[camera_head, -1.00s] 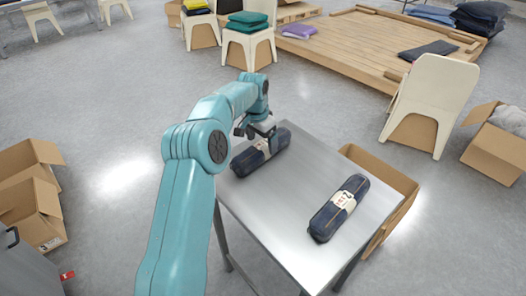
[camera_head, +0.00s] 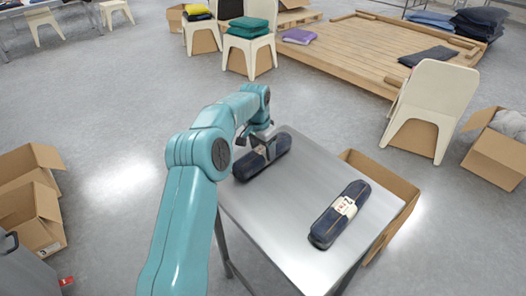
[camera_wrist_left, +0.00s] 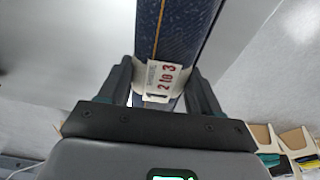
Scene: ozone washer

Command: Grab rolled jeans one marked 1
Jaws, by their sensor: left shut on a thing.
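A dark navy rolled pair of jeans (camera_head: 246,166) with a pale paper band lies on the far left part of the metal table (camera_head: 283,212). My left gripper (camera_head: 262,150) is down over its middle. In the left wrist view, the gripper (camera_wrist_left: 164,82) is shut on this roll (camera_wrist_left: 178,32), one finger on each side of the band. The band shows red figures that I cannot read surely. A second navy roll (camera_head: 329,225) with a pale printed label lies apart, nearer the table's right side. My right gripper is not in view.
An open cardboard box (camera_head: 388,183) stands beside the table's right edge. A cream chair (camera_head: 424,105) is behind it, and a wooden platform (camera_head: 370,55) lies farther back. More open boxes (camera_head: 37,218) are at the left. The tabletop between the two rolls is clear.

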